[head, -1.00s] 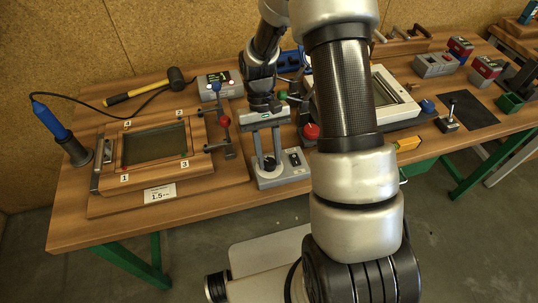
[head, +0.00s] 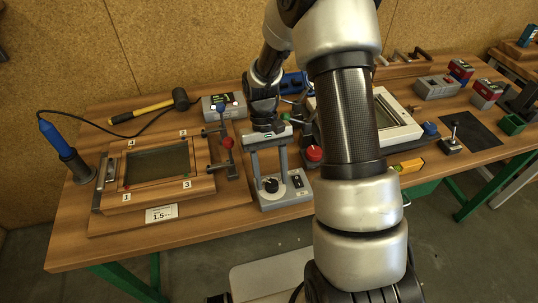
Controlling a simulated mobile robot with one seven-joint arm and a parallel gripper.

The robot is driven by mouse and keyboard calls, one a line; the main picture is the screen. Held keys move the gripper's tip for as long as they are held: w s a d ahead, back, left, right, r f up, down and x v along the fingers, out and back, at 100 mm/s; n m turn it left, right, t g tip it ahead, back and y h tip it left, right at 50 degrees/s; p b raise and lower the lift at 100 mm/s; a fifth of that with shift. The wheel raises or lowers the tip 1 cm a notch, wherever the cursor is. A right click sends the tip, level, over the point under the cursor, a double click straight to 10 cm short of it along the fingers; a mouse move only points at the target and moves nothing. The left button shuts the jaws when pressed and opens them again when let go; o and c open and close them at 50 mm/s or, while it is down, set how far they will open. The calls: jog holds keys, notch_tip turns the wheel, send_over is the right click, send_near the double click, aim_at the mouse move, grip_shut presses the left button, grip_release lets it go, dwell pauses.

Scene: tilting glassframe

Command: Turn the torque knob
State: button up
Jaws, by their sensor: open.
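A grey station (head: 294,197) stands near the bench's front edge, with two upright posts and a crossbar (head: 270,138) over its base. A small black round knob (head: 271,185) sits on a pale dial on that base and appears to be the torque knob. My dark gripper (head: 264,122) is just above or behind the crossbar, higher than the knob and apart from it. The gripper is open; its fingertips are small and partly hidden. I cannot tell whether it touches the crossbar. Nothing is visible in it.
Left of the station are a wooden glass frame (head: 115,196), a hammer (head: 150,108) and a blue-handled tool (head: 54,137) in a holder. A red button (head: 313,153) stands close right. My arm hides the bench's middle; a yellow level (head: 409,166) lies beyond.

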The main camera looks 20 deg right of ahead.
jog(key=v, duration=1.7)
